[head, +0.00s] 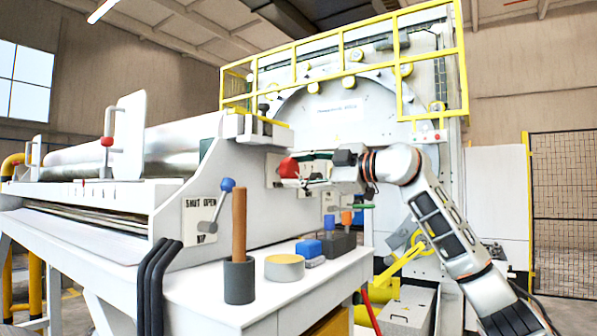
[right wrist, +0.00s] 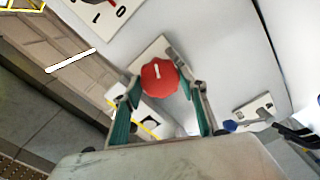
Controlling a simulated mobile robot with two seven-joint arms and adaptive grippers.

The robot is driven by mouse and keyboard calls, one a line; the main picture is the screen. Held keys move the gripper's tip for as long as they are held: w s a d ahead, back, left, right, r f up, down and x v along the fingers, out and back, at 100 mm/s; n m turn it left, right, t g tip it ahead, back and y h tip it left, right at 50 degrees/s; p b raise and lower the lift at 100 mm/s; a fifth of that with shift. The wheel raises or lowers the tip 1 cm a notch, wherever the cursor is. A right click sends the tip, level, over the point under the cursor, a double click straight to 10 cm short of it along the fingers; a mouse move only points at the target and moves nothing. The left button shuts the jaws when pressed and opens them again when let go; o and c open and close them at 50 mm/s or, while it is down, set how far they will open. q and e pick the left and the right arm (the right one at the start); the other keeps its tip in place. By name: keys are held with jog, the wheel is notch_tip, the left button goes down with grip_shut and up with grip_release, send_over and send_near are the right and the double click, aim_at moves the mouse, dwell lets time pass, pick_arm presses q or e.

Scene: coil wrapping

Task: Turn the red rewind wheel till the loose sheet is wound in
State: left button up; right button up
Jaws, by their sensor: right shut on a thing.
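The red rewind wheel (head: 288,167) is a small knob on a pale plate on the white machine's side panel. In the right wrist view the red wheel (right wrist: 160,77) is faceted with a white mark on its face. My right gripper (head: 303,172) reaches it from the right. In the right wrist view the two green-padded fingers of my right gripper (right wrist: 163,92) sit on either side of the wheel, shut on it. A shiny roll (head: 75,160) lies along the machine at left. I cannot make out a loose sheet end. My left gripper is not in view.
A lever with a blue ball (head: 227,184) stands by a "SHUT OPEN" plate. The white shelf (head: 205,290) holds a brown-handled tool in a dark cup (head: 239,282), a beige round tin (head: 284,268) and a blue block (head: 309,250). Yellow railing (head: 345,60) is behind.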

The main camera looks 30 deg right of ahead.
dwell(0.4)
jog(key=o, duration=1.1)
jog(key=v, duration=1.2)
